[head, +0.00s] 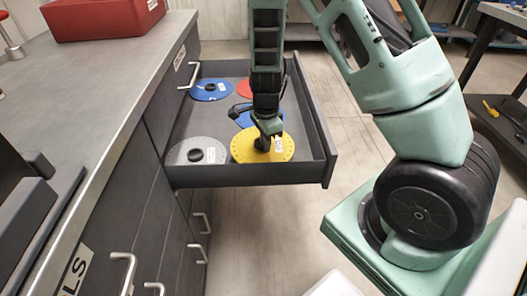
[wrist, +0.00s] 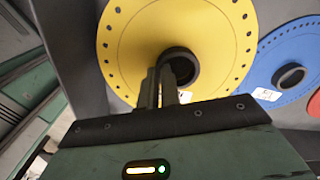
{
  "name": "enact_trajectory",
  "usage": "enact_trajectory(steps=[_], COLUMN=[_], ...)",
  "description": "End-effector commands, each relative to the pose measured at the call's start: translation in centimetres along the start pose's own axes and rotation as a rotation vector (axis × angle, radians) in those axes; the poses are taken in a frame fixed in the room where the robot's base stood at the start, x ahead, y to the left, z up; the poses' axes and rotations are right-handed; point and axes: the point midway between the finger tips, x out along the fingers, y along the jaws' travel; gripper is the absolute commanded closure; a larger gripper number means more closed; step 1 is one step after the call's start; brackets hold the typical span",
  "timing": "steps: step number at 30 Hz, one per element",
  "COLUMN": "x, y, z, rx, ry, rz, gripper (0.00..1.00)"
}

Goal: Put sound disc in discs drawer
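The open discs drawer (head: 250,176) is pulled out from the bench and holds several flat discs. The yellow disc (head: 284,150) is at its front right, with small holes along its rim and a white label; it fills much of the wrist view (wrist: 125,35). My gripper (head: 266,141) is over the yellow disc from above. In the wrist view its narrow fingers (wrist: 165,85) are close together at the near wall of the black hub (wrist: 181,66) and appear shut on it. I cannot tell whether the disc touches the drawer floor.
A grey disc (head: 190,151) lies left of the yellow one. Blue discs (head: 211,90) and a red disc (head: 243,89) lie further back. The drawer walls stand close around them. The bench top (head: 75,85) is left, with a red box (head: 100,18).

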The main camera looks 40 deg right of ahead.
Motion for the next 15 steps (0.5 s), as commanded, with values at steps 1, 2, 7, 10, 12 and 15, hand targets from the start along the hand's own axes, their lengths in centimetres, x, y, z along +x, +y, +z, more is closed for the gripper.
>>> enact_trajectory(steps=[1, 2, 7, 10, 12, 15], x=[0.5, 0.8, 3.2, 3.8, 3.7, 3.7], y=[0.0, 0.0, 0.1, 0.0, 0.0, 0.0], z=[0.0, 0.0, 0.0, 0.0, 0.0, 0.0], rx=[0.0, 0.0, -0.001, -0.001, -0.001, -0.002], ry=[0.0, 0.0, 0.0, 0.0, 0.0, 0.0], rz=[0.0, 0.0, 0.002, 0.001, -0.001, -0.001], gripper=[1.0, 1.0, 1.0, 1.0, 1.0, 1.0])
